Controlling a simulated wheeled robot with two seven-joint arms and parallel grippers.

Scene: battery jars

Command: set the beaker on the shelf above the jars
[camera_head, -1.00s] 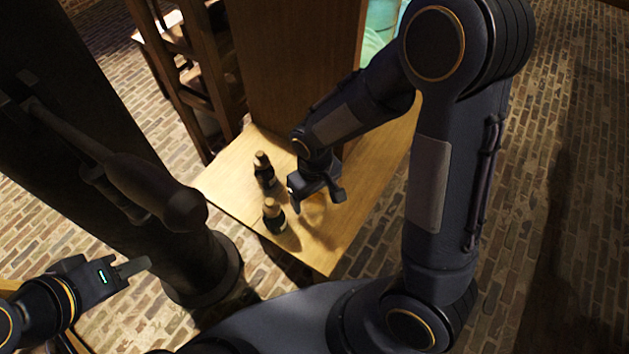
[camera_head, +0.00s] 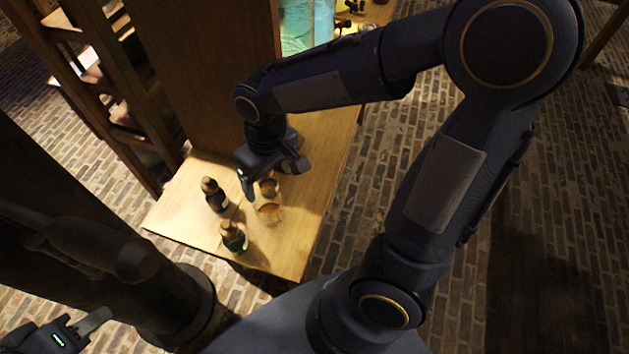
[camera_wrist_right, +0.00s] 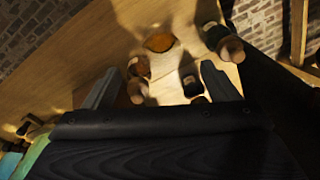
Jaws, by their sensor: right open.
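A low clear vessel with amber contents (camera_head: 269,213), apparently the beaker, stands on the wooden table; it also shows in the right wrist view (camera_wrist_right: 160,42). Two dark jars with cork-like tops, one farther (camera_head: 214,195) and one nearer (camera_head: 233,236), stand to its left. A small brownish vessel (camera_head: 269,187) stands just behind it, partly under my right gripper. My right gripper (camera_head: 273,177) is open and empty above the table, its fingers spread in the wrist view (camera_wrist_right: 162,84). My left gripper (camera_head: 85,328) is at the lower left, far from the table; its jaw opening is unclear. I cannot make out the shelf.
A tall wooden panel (camera_head: 205,75) rises behind the jars. A blue-green glass tank (camera_head: 306,24) and small dark items are at the back. Brick floor lies open to the right.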

